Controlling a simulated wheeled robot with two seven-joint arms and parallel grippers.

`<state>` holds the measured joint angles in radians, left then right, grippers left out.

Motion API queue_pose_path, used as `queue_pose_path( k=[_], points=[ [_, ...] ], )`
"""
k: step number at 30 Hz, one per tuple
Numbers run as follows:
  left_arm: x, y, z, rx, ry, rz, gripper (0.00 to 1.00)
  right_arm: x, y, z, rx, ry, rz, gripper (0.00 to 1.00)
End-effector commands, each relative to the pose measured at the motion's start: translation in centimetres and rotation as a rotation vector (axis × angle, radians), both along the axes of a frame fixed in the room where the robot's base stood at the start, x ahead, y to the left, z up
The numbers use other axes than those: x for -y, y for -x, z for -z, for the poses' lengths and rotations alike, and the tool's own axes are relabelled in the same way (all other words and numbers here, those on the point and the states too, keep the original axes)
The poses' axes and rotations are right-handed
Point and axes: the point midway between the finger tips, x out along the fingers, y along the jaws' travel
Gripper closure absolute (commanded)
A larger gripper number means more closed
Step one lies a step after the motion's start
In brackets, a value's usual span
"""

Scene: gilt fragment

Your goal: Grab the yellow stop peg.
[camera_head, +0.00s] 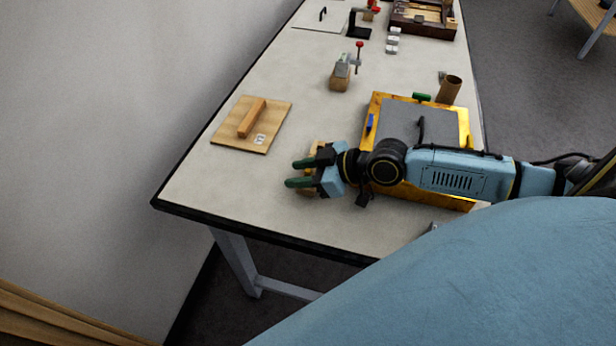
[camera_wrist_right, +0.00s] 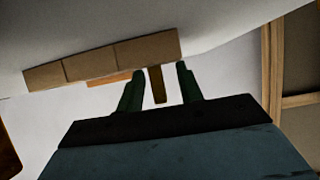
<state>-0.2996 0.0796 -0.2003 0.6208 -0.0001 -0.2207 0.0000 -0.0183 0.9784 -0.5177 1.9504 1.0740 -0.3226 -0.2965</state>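My right gripper (camera_head: 300,173) is open over the near left part of the table, its green fingers pointing left. It is close to a small wooden block (camera_head: 317,148), partly hidden behind it. In the right wrist view my open gripper (camera_wrist_right: 160,88) has a narrow dark-yellow piece (camera_wrist_right: 157,85) showing between its fingers; I cannot tell whether this is the stop peg or whether it is touched. A small yellow piece (camera_head: 470,142), peg-like, shows at the right edge of the orange-framed board (camera_head: 376,107), away from the gripper. My left gripper is not in view.
A blue peg (camera_head: 370,122) and a green piece (camera_head: 421,97) sit on the board's edges. A wooden plate with a bar (camera_head: 227,135) lies left; a clamp on a block (camera_head: 340,78) and a brown cup (camera_head: 449,88) stand farther back. The table's near left corner is clear.

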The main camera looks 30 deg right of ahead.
Motion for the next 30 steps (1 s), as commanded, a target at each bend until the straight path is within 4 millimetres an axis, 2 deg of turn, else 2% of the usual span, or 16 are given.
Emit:
queue_pose_path(
  k=[6, 14, 24, 26, 30],
  points=[
    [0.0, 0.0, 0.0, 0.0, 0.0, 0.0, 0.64, 0.0, 0.0, 0.0, 0.0, 0.0, 0.0, 0.65],
    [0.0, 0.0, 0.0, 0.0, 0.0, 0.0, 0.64, 0.0, 0.0, 0.0, 0.0, 0.0, 0.0, 0.99],
    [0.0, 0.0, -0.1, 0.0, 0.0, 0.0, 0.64, 0.0, 0.0, -0.2, 0.001, -0.001, 0.0, 1.0],
    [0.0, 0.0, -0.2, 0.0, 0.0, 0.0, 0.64, 0.0, 0.0, -0.7, 0.002, -0.001, 0.0, 1.0],
    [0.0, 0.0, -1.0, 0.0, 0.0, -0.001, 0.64, 0.0, 0.0, -3.1, 0.004, 0.001, -0.002, 1.0]
  ],
)
